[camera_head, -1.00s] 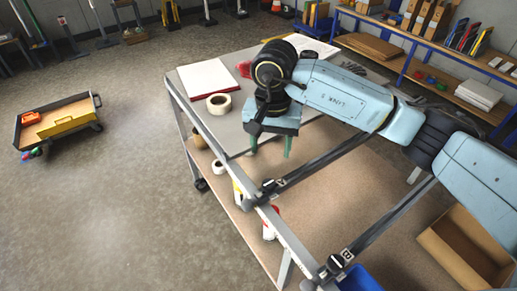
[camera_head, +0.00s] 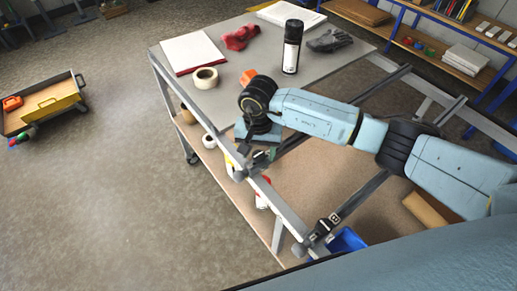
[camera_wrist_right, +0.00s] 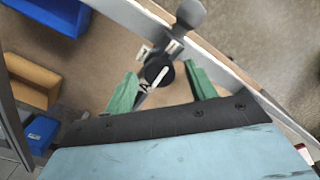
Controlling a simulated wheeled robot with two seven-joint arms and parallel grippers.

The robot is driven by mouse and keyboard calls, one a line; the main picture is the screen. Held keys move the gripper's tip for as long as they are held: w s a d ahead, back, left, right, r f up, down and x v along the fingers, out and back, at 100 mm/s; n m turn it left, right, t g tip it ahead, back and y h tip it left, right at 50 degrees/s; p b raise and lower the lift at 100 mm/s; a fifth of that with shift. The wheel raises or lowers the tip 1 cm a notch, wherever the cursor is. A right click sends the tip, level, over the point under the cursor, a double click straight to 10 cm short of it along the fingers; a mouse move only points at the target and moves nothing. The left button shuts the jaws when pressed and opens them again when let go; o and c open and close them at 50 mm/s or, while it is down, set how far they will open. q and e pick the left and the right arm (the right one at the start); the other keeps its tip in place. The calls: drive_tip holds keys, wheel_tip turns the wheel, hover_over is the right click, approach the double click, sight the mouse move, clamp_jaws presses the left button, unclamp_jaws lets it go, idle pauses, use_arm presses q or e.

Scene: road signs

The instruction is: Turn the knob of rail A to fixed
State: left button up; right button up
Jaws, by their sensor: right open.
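Rail A's knob (camera_wrist_right: 158,71) is round and black with a white bar, in the right wrist view. The bar slants from lower left to upper right. A label with an A (camera_wrist_right: 145,87) sits just below it, and two small white marks (camera_wrist_right: 145,50) lie above, too small to read. My right gripper (camera_wrist_right: 161,88) is open, one green finger on each side of the knob; contact cannot be told. In the head view my right gripper (camera_head: 257,157) is at the left end of the farther rail (camera_head: 325,121), mostly hiding its knob. My left gripper is not in view.
The nearer rail (camera_head: 358,196) has its own knob (camera_head: 321,228). The grey table top (camera_head: 225,98) holds a black can (camera_head: 292,47), a tape roll (camera_head: 205,78) and a glove (camera_head: 329,41). A blue bin (camera_head: 347,241) is below.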

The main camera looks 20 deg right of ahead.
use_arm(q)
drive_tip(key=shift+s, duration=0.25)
use_arm(e)
drive_tip(key=shift+c, duration=1.2)
drive_tip(key=c, duration=0.8)
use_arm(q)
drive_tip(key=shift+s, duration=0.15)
use_arm(e)
drive_tip(key=shift+o, duration=0.2)
